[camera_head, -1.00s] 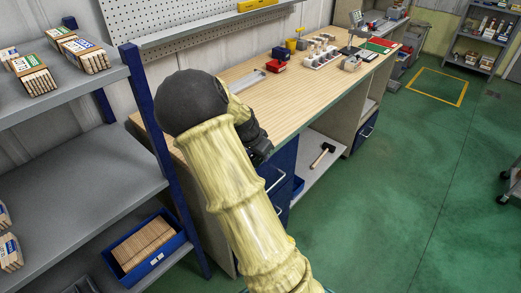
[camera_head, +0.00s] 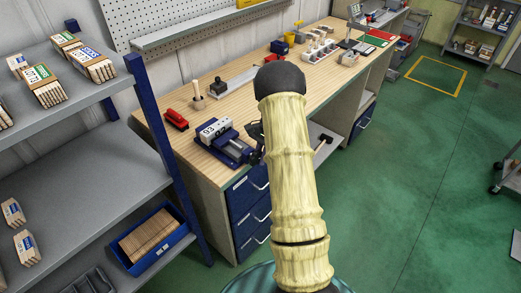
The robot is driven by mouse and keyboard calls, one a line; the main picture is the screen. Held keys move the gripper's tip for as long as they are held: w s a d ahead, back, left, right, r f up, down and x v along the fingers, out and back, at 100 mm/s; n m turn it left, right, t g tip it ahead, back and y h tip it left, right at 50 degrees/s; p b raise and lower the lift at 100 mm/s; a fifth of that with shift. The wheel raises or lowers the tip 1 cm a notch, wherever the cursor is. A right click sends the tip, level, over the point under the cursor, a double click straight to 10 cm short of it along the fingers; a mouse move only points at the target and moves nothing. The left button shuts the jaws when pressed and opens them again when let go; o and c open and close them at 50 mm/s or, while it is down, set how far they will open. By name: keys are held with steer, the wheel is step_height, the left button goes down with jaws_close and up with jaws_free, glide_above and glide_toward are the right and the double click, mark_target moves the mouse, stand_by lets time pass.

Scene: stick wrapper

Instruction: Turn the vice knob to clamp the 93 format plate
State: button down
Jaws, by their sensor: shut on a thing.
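The blue vice (camera_head: 232,150) stands on the near end of the wooden workbench. The white 93 format plate (camera_head: 215,129) sits in it, toward its back left, with dark figures on its face. My gripper (camera_head: 256,142) is at the vice's right end, mostly hidden behind my pale yellow arm. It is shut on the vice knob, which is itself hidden. The fingertips cannot be made out clearly. Whether the jaws touch the plate on both sides cannot be told.
A red block (camera_head: 177,121) and a wooden-handled stamp (camera_head: 198,101) stand left of the vice on the workbench (camera_head: 255,105). A long grey tray (camera_head: 236,79) lies behind. Grey shelves (camera_head: 95,195) with boxes stand at left. Blue drawers (camera_head: 250,205) are below the bench.

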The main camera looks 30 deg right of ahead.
steer(key=y, duration=0.1)
steer(key=f+g+y+p, duration=0.1)
steer(key=shift+s+a+y, duration=0.1)
steer(key=shift+a+y, duration=0.05)
steer(key=shift+y, duration=0.25)
steer(key=shift+s+a+f+g+y+b, duration=0.1)
steer(key=shift+f+g+y+b, duration=0.15)
steer(key=shift+y, duration=0.35)
steer(key=shift+a+f+g+y+b, duration=0.1)
steer(key=shift+g+y, duration=0.15)
steer(key=shift+y, duration=0.35)
steer(key=shift+a+f+g+y+b, duration=0.2)
steer(key=shift+g+y+b, duration=0.3)
steer(key=shift+y+b, duration=0.55)
steer(key=shift+s+a+g+y+b, duration=0.1)
steer(key=shift+a+g+y+b, duration=0.15)
steer(key=shift+y+b, duration=0.6)
steer(key=shift+r+y, duration=0.1)
steer(key=shift+y, duration=0.2)
steer(key=c, duration=1.4)
jaws_free()
steer(key=shift+s+r+p, duration=0.1)
steer(key=shift+p, duration=0.2)
steer(key=shift+c, duration=0.2)
steer(key=shift+r, duration=0.15)
